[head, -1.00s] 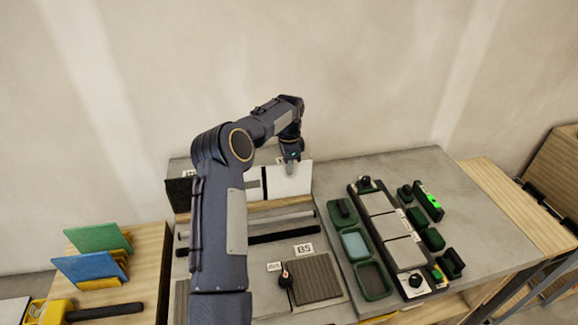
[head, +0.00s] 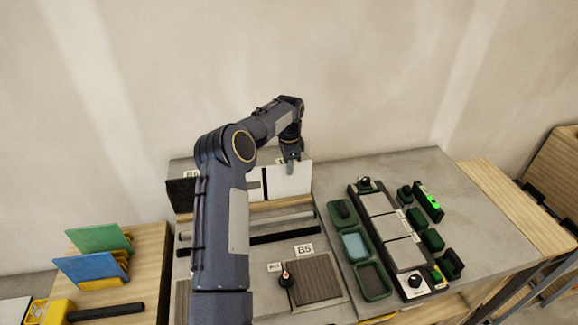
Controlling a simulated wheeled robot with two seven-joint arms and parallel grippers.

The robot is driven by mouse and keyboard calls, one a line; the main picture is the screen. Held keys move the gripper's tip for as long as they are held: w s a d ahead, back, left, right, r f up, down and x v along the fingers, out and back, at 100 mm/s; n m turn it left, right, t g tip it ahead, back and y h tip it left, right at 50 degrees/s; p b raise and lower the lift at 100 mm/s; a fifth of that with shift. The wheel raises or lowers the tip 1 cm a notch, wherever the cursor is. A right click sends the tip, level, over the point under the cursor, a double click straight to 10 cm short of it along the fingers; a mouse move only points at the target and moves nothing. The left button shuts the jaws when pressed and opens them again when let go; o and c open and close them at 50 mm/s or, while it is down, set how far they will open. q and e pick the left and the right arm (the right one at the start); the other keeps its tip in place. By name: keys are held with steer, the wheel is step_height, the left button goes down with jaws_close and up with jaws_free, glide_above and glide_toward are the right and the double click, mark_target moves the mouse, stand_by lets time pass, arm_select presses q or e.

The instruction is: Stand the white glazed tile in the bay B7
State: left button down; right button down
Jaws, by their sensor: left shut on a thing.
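The white glazed tile (head: 288,183) stands upright at the back of the grey worktop, behind a wooden ledge. My left gripper (head: 290,166) comes down from above onto its top edge and is shut on it. The fingertips are small here, and I cannot tell whether the tile's lower edge rests on anything. The label of bay B7 is not readable; my left arm covers much of the back row. My right gripper is not in view.
Left of the tile are a pale panel (head: 254,191) and a dark panel (head: 181,194). A B5 label (head: 304,250) lies in front, near a ribbed grey pad (head: 314,279). Green trays (head: 372,281) and a tile strip stand right. Green (head: 98,238) and blue (head: 88,269) boards stand left.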

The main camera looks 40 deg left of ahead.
arm_select(q)
steer(key=shift+f, duration=0.1)
steer(key=shift+a, duration=0.1)
stand_by(0.7)
steer(key=c, duration=1.5)
jaws_free()
steer(key=shift+r, duration=3)
